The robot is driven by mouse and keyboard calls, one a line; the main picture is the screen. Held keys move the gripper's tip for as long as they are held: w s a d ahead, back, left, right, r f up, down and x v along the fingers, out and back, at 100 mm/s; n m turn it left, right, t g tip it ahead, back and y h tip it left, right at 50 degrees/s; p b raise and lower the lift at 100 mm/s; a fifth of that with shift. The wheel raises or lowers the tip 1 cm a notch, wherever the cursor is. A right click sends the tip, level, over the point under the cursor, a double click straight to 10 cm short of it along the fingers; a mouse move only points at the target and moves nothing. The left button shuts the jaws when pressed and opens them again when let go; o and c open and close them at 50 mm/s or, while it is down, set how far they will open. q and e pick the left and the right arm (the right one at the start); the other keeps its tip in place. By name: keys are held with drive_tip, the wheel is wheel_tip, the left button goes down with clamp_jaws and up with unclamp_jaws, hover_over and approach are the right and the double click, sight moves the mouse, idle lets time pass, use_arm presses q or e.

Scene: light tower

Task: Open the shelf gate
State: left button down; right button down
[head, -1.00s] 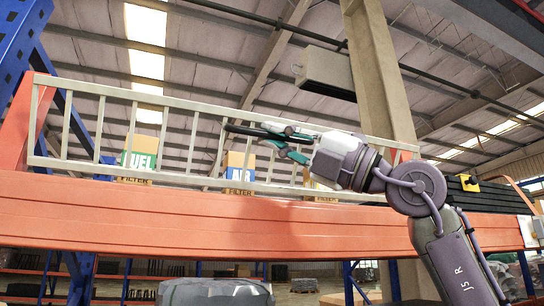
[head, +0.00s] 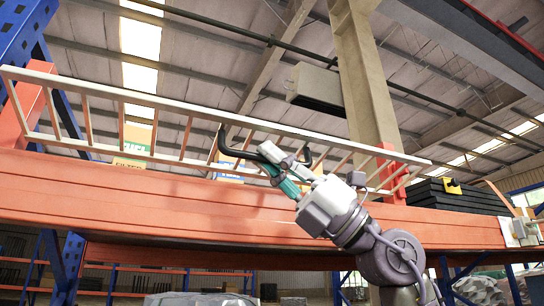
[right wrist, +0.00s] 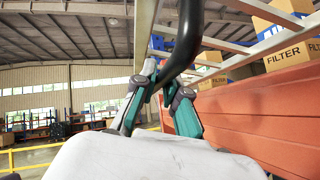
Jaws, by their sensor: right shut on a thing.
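The shelf gate (head: 95,90) is a pale railing with slats above the orange shelf beam. In the head view its top rail leans out towards me, with the slats slanting. A black curved handle (head: 224,146) is on the gate; it also shows in the right wrist view (right wrist: 190,35). My right gripper (head: 268,162) is shut on the handle; in the right wrist view its teal fingers (right wrist: 160,85) are on either side of the handle bar. My left gripper is not in view.
The orange beam (head: 150,204) runs across below the gate. Cardboard filter boxes (right wrist: 285,55) stand behind the gate. A stack of black items (head: 455,197) lies at the right on the shelf. The space in front of the beam looks free.

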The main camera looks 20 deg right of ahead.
drive_tip(key=shift+w+f, duration=0.1)
drive_tip(key=shift+f, duration=0.25)
idle(0.3)
drive_tip(key=c, duration=1.2)
unclamp_jaws()
drive_tip(key=v, duration=1.2)
